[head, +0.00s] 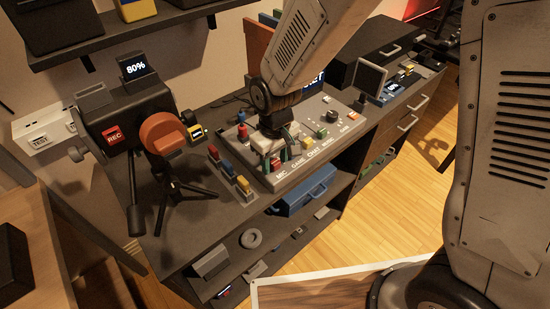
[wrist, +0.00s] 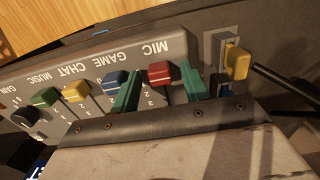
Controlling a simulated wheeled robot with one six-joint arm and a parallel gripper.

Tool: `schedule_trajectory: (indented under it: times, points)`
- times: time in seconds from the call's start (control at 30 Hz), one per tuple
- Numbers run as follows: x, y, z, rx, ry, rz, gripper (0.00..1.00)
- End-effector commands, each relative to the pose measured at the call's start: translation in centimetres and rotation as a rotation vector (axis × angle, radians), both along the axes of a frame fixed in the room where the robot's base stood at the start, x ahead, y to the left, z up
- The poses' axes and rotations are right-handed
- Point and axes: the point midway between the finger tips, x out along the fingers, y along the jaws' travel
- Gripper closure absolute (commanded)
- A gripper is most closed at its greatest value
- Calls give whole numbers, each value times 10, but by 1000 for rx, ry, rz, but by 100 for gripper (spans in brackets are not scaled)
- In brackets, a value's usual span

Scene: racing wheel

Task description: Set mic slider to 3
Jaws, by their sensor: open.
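The audio mixer panel (head: 325,150) lies on the desk with a row of sliders labelled MIC, GAME, CHAT and MUSIC. In the wrist view the picture is upside down. The red MIC slider cap (wrist: 160,73) is near the MIC label, with part of its numbered scale showing beside it; its exact setting is hard to read. My gripper (wrist: 161,88) is open, its green fingers on either side of the red cap with small gaps. In the head view my gripper (head: 268,152) hangs over the panel's left end, partly hiding that slider.
The blue GAME cap (wrist: 116,76) is close beside one finger. Yellow (wrist: 76,92) and green (wrist: 44,97) caps follow. A yellow switch (wrist: 237,62) stands on the other side. A camera on a tripod (head: 135,125) stands left of the panel.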

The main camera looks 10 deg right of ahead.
Motion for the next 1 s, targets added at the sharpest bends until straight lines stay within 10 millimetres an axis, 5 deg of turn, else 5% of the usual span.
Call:
schedule_trajectory:
  times: [0.1, 0.27, 0.43, 0.7, 1.0]
  points:
    - [0, 0, 0, 0, 0, 0, 60]
    - [0, 0, 0, 0, 0, 0, 100]
    - [5, 4, 0, 1, -1, 0, 100]
    - [45, 30, 0, 1, -1, 1, 100]
    - [50, 34, 1, 1, -2, 0, 100]
